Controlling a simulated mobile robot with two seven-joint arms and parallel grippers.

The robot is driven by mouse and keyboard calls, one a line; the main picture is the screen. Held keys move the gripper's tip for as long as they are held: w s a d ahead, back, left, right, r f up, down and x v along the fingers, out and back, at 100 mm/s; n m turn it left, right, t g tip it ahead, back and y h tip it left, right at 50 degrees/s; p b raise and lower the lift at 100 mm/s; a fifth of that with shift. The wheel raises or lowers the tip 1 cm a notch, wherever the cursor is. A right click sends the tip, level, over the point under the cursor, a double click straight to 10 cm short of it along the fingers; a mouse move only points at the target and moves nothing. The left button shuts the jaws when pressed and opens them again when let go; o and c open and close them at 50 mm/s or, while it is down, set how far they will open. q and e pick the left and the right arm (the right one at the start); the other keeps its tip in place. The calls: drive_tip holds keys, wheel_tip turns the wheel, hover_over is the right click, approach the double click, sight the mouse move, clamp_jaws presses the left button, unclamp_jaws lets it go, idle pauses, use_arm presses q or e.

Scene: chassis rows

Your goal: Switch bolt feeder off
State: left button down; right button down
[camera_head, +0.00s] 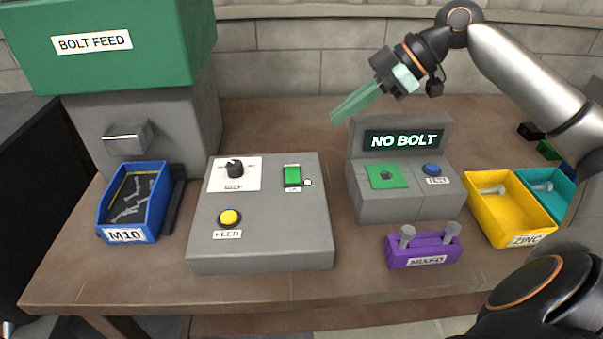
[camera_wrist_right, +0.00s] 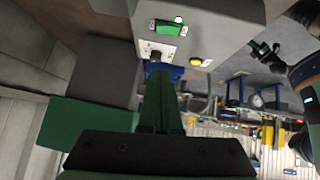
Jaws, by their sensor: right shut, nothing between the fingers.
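The bolt feeder has a green hopper (camera_head: 110,45) labelled BOLT FEED, at the left of the head view. A grey control box (camera_head: 265,240) beside it carries a green rocker switch (camera_head: 292,176), a black knob (camera_head: 235,168) and a yellow FEED button (camera_head: 229,217). A small pale lamp (camera_head: 307,182) sits right of the switch. The switch (camera_wrist_right: 170,28) and lamp (camera_wrist_right: 178,19) also show in the right wrist view. My right gripper (camera_head: 334,117) is shut and empty, in the air above and behind the box, apart from the switch. My left gripper is out of view.
A blue M10 bin (camera_head: 104,222) with bolts stands left of the box. Right of it are a grey tester (camera_head: 390,208) reading NO BOLT, a purple MIXED rack (camera_head: 395,250) with two bolts, a yellow bin (camera_head: 490,225) and a teal bin (camera_head: 560,205). Bare table lies behind the box.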

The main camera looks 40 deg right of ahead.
sight(289, 170)
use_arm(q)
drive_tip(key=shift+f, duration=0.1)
use_arm(e)
drive_tip(key=shift+a, duration=0.1)
idle(0.3)
